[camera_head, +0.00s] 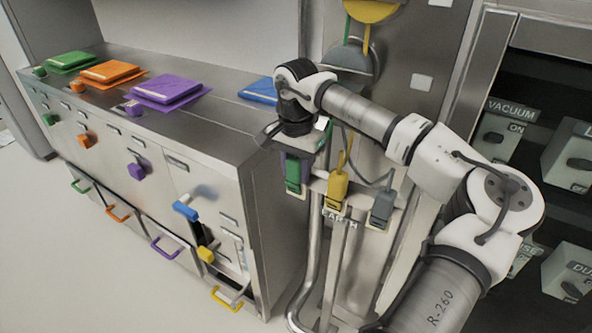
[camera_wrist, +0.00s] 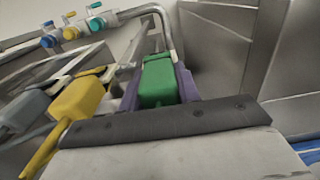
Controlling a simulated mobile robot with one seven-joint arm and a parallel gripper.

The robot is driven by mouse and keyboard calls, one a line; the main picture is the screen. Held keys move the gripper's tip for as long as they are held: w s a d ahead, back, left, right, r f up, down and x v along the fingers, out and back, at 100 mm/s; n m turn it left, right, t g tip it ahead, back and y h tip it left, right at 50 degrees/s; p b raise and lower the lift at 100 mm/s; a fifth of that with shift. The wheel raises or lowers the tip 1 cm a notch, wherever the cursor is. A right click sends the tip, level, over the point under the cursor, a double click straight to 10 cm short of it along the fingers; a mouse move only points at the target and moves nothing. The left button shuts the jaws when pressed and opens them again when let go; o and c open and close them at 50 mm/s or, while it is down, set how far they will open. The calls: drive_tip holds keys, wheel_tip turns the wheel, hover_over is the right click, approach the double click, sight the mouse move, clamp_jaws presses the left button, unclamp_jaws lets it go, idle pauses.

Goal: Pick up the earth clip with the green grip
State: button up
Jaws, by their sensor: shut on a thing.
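The earth clip with the green grip (camera_head: 293,176) hangs at the left end of the rail marked EARTH. My gripper (camera_head: 298,160) comes down over it from above and is shut on the green grip. In the wrist view the green grip (camera_wrist: 159,82) sits between my two purple fingers (camera_wrist: 160,92), one on each side. The clip's lower part is hidden. A clip with a yellow grip (camera_head: 338,187) and one with a grey grip (camera_head: 382,208) hang to its right on the same rail.
A steel cabinet (camera_head: 280,220) with coloured handles stands close to the left. Coloured folders, such as a purple one (camera_head: 168,88), lie on top. Metal pipes (camera_head: 316,250) run below the rail. Control boxes (camera_head: 500,135) are at the right. In the wrist view, coloured valves (camera_wrist: 75,28) show at upper left.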

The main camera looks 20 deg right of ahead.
wheel_tip(320, 180, up, 20)
idle(0.5)
idle(0.4)
